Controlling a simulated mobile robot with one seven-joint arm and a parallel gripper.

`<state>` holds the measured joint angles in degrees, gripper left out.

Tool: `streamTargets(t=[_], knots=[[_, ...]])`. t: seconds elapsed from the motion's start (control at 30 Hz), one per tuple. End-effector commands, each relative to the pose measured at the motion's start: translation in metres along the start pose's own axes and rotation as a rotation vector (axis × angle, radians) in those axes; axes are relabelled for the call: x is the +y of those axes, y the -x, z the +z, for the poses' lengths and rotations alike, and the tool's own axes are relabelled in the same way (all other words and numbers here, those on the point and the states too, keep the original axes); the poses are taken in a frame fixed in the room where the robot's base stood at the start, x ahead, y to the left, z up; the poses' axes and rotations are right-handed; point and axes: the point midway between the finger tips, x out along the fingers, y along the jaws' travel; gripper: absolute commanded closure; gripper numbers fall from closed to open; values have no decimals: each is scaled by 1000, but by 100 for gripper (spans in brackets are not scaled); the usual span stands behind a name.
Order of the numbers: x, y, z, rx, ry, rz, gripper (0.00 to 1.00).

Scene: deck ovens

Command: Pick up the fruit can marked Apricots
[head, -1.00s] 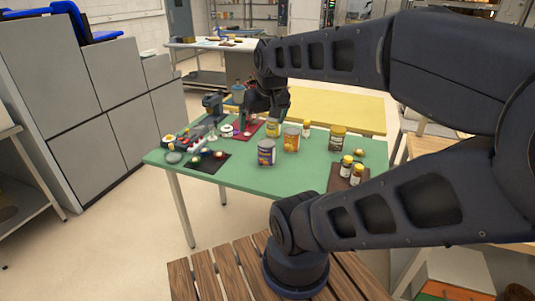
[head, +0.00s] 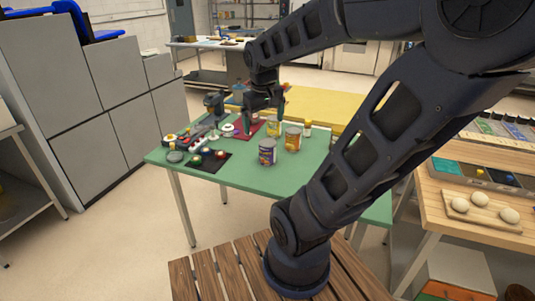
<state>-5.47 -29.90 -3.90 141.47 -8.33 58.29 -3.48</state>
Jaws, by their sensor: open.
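Several cans stand upright on the green table (head: 245,182). One has a dark blue and purple label (head: 267,153), one is orange-yellow (head: 292,140), and one is yellow (head: 273,127). The lettering is too small to read, so I cannot tell which is marked Apricots. My gripper (head: 264,119) points down over the far part of the table, open and empty. It is close to the yellow can, and I cannot tell whether it touches it.
A dark mat (head: 210,160) with small items and a red mat (head: 246,127) lie left of the cans. A yellow table (head: 335,106) is behind. At right, a wooden bench (head: 450,205) holds a board with pale round pieces. My arm hides the green table's right part.

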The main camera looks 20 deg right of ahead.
Motion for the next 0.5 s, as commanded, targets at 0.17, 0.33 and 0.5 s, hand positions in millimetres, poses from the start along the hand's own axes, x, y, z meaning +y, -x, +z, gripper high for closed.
streamTargets(t=[0.17, 0.33, 0.5], knots=[[9, -23, -20, -112, 91, 36, 0], [18, -45, -38, -216, 178, 77, 0], [25, -69, -55, -319, 268, 121, 0]])
